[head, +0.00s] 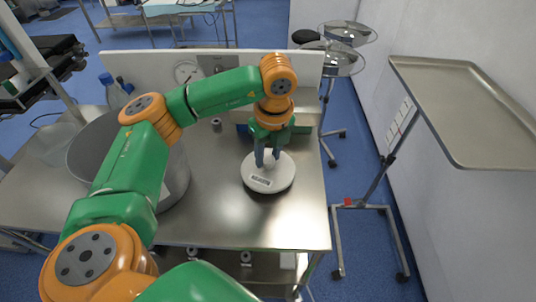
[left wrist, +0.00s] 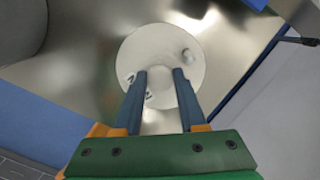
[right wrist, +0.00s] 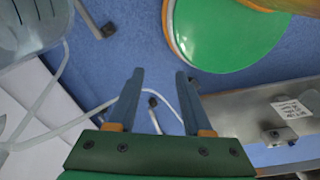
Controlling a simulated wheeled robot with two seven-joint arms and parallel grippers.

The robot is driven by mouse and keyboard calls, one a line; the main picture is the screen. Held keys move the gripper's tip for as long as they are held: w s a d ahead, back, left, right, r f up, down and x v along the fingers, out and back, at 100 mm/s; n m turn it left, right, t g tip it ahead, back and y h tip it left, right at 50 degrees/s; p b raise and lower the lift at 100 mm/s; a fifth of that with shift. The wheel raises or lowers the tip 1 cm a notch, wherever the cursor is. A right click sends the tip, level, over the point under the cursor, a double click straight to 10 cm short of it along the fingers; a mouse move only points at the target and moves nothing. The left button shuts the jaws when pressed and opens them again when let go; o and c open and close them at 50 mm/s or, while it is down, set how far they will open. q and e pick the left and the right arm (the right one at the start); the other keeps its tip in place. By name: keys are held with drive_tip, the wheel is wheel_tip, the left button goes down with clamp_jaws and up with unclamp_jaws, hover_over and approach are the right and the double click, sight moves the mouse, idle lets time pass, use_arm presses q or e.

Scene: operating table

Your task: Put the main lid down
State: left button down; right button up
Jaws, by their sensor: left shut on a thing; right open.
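The main lid (head: 262,184), a round white disc with a small dark label, is at the right part of the steel table (head: 225,215). My left gripper (head: 267,158) points down at the lid's middle and is shut on it. The left wrist view shows the lid (left wrist: 150,45) under the two fingers (left wrist: 160,73), with a small round knob towards its right side. I cannot tell whether the lid touches the table or hangs just above it. My right gripper (right wrist: 155,72) is open and empty, with blue floor beyond it.
A large open grey pot (head: 90,135) stands on the table's left, partly behind my left arm. A gauge (head: 186,72) is on the panel at the back. A tray stand (head: 480,110) is at the right. Table surface between pot and lid is clear.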

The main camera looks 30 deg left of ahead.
sight(269, 158)
use_arm(q)
drive_tip(key=shift+f, duration=0.4)
drive_tip(key=shift+w+f, duration=0.1)
drive_tip(key=shift+f, duration=0.25)
drive_tip(key=shift+c, duration=2.3)
unclamp_jaws()
drive_tip(key=shift+r, duration=0.1)
drive_tip(key=shift+r, duration=0.15)
drive_tip(key=r, duration=0.3)
drive_tip(key=r+b, duration=0.1)
drive_tip(key=shift+d+r, duration=0.3)
drive_tip(key=shift+r, duration=0.05)
wheel_tip(269, 158, up, 7)
drive_tip(key=p, duration=0.2)
drive_tip(key=shift+s+d, duration=0.35)
drive_tip(key=shift+d, duration=0.05)
drive_tip(key=shift+r, duration=0.1)
